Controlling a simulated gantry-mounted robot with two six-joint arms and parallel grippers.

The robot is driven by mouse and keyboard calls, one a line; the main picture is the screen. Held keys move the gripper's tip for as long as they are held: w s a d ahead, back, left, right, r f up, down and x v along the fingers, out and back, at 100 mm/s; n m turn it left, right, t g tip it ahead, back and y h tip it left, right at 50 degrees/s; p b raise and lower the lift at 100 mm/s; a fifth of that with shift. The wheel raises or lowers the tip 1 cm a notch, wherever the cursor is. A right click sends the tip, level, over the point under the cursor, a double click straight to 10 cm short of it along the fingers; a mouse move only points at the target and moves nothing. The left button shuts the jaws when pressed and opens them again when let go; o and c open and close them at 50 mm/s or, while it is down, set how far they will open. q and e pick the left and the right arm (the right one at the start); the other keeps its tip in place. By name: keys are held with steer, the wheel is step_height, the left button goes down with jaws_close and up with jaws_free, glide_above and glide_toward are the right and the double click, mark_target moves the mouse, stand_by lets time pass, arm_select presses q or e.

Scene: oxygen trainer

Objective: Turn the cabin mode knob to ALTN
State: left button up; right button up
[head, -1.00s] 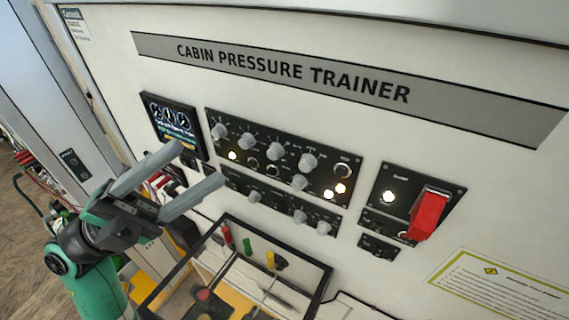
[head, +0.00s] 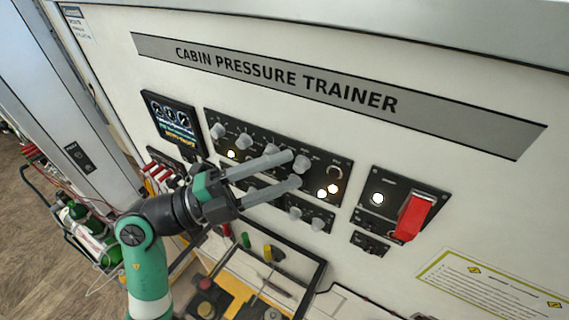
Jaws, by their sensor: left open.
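The black control panel (head: 318,160) carries a row of grey knobs, and its small labels are too small to read, so I cannot tell which one is marked cabin mode. My left gripper (head: 295,169) is open in front of this panel, its two grey fingers pointing right. The fingertips lie at a grey knob (head: 303,163) near the right end of the row; I cannot tell whether they touch it. The fingers hide part of the panel, including most of a lower knob. Other knobs show at the left (head: 217,131) and middle (head: 243,141). My right gripper is not in view.
A small display (head: 172,122) sits left of the panel. At the right, a red guarded switch (head: 412,216) sticks out beside a lit white lamp (head: 377,198). Below stands a black-framed clear case (head: 318,280).

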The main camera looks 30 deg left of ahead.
arm_select(q)
steer(key=shift+w+d+r, duration=0.1)
steer(key=shift+w+d, duration=0.2)
steer(key=shift+d, duration=0.05)
jaws_close()
steer(key=shift+g, duration=0.3)
steer(key=m+g+y, duration=0.1)
steer(key=r+m+g, duration=0.1)
steer(key=m, duration=0.1)
steer(key=shift+m+y, duration=0.3)
steer(key=shift+y, duration=0.1)
steer(key=shift+d+r+m+g+y, duration=0.15)
steer(key=shift+m+g+y, duration=0.3)
steer(key=shift+m+y, duration=0.4)
steer(key=shift+a+r+m+g+y, duration=0.1)
steer(key=shift+m+g+y, duration=0.45)
steer(key=shift+y, duration=0.4)
